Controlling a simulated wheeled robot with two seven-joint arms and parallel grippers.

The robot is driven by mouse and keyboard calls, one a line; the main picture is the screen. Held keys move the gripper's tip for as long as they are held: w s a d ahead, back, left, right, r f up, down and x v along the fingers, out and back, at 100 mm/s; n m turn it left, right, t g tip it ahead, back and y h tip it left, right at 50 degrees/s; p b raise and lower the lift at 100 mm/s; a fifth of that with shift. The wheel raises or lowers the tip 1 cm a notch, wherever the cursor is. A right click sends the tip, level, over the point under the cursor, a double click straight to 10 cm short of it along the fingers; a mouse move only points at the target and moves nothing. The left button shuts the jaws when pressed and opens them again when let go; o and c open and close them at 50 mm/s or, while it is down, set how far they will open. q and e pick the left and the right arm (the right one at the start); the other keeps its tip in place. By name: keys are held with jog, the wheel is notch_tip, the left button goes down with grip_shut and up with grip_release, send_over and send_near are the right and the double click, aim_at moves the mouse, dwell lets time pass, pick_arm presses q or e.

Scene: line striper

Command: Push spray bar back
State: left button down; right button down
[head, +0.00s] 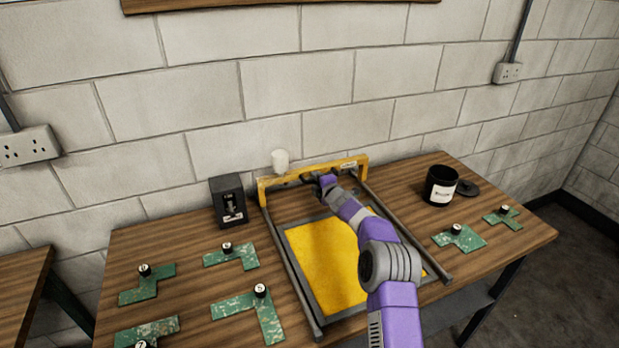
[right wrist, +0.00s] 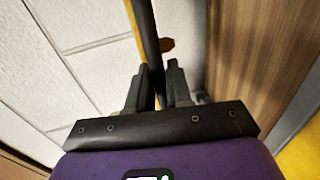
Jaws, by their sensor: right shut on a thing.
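The yellow spray bar (head: 275,181) spans the far ends of two grey rails (head: 284,255), close to the wall. A white bottle-like part (head: 280,161) shows at its left top. My right gripper (head: 318,181) is at the middle of the bar. In the right wrist view, the gripper (right wrist: 158,82) is shut on a dark handle rod (right wrist: 144,28), with a strip of the yellow bar (right wrist: 132,20) showing beside it. Between the rails, a yellow panel (head: 322,262) lies in a grey frame, partly hidden by my right arm. My left gripper is not in view.
A black switch box (head: 229,199) stands left of the bar. The block wall (head: 200,90) is right behind.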

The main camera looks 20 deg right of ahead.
jog(key=shift+w+d+r, duration=0.1)
jog(key=shift+w, duration=0.1)
jog(key=shift+r, duration=0.1)
jog(key=c, duration=1.3)
grip_release()
jog(key=shift+w, duration=0.1)
jog(key=shift+o, duration=0.4)
jog(key=shift+w, duration=0.15)
jog(key=shift+s, duration=0.25)
